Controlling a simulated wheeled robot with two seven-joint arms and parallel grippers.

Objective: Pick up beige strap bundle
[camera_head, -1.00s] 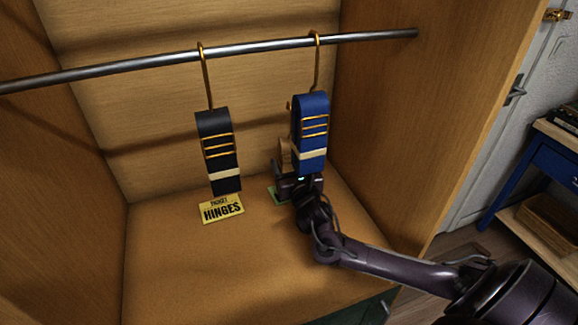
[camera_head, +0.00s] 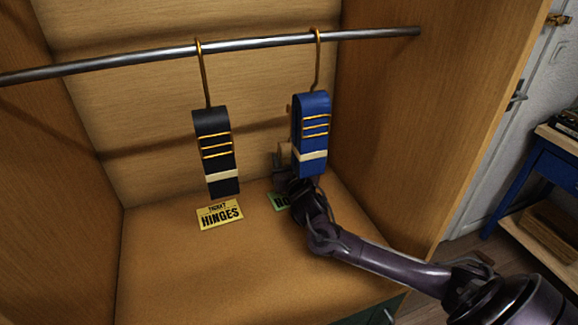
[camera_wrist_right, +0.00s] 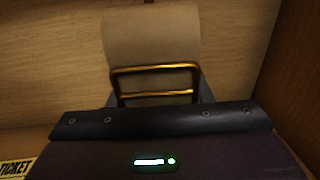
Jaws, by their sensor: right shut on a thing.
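The beige strap bundle (camera_wrist_right: 152,40) fills the upper middle of the right wrist view, with gold bars across its lower part. In the head view only a small part of it (camera_head: 285,151) shows, behind the blue strap bundle (camera_head: 311,135). My right gripper (camera_wrist_right: 155,98) is shut on the beige bundle's lower part. In the head view that gripper is mostly hidden below and behind the blue bundle. The contact itself is partly hidden by the gripper's body. My left gripper is not in view.
A black strap bundle (camera_head: 216,150) and the blue one hang by gold hooks from a metal rail (camera_head: 255,43). A yellow HINGES ticket (camera_head: 220,214) and a partly hidden green ticket (camera_head: 280,200) lie on the cabinet floor. The right cabinet wall (camera_head: 400,130) is near my arm.

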